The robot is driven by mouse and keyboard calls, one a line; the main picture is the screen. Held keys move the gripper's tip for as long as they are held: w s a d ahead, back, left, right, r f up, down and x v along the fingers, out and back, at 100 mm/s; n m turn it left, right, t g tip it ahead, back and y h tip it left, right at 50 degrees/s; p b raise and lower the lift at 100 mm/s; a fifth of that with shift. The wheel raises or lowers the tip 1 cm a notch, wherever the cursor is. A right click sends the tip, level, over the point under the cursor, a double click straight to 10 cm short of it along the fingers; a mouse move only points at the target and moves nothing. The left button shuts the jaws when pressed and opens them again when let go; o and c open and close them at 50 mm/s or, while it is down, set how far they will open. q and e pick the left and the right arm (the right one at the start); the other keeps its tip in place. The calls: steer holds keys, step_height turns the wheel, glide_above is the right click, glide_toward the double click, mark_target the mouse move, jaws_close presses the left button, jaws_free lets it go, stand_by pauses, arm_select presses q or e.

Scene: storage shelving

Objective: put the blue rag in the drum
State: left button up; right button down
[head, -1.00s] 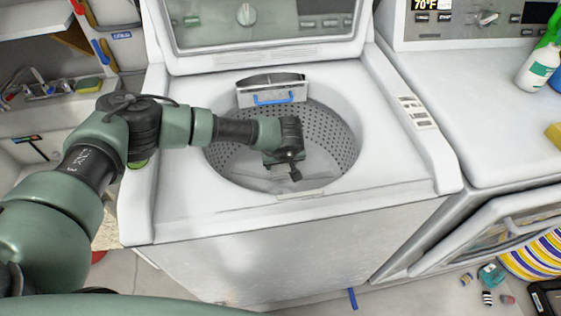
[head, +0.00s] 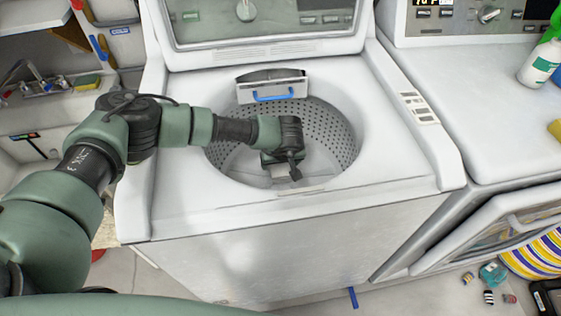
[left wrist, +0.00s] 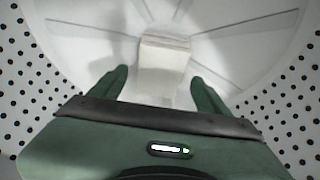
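The drum (head: 335,130) is the perforated tub of the open top-loading washer in the middle of the head view. My left gripper (head: 295,172) reaches down into it from the left. In the left wrist view my left gripper (left wrist: 157,85) has its two green fingers spread wide apart, with no cloth between them. A pale block on the drum floor (left wrist: 163,65) shows between and beyond the fingers. I cannot make out a blue rag in any view. My right gripper is not in view.
The raised lid (head: 262,25) stands behind the drum opening. A dispenser with a blue handle (head: 273,96) sits at the opening's back edge. A second machine (head: 475,110) with an open front door stands right. A narrow blue item (head: 352,297) and small items lie on the floor.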

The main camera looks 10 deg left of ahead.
arm_select(q)
steer(key=shift+r+p, duration=0.6)
steer(key=b+v, duration=0.1)
steer(key=v, duration=1.1)
steer(key=shift+s, duration=0.1)
